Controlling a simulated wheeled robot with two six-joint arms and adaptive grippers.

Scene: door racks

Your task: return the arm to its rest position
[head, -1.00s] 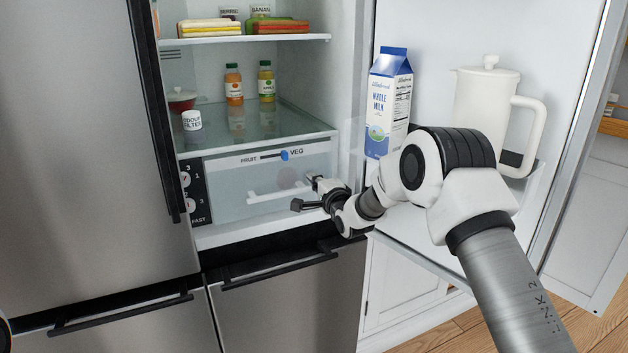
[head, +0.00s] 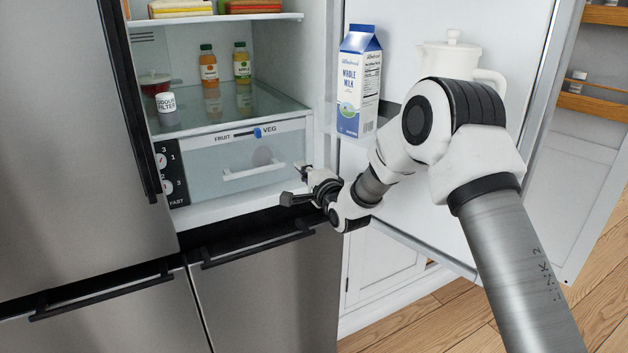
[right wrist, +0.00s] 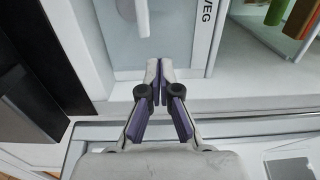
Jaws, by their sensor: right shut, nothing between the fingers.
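My right arm comes in from the lower right in the head view, and its gripper (head: 291,184) is in front of the open fridge, at the height of the drawer's lower edge. In the right wrist view my right gripper (right wrist: 159,72) has its fingertips together with nothing between them. The gripper is just in front of the crisper drawer (head: 207,180), apart from its white handle (head: 254,171). In the right wrist view the drawer handle (right wrist: 143,18) is ahead of the fingertips. My left gripper is not in view.
The open fridge door (head: 441,190) is at the right, with a milk carton (head: 358,85) and a white pitcher (head: 450,58) on its shelf. Bottles (head: 208,66) and an odour filter (head: 167,102) stand on the glass shelf. Wooden floor (head: 440,322) lies free at the lower right.

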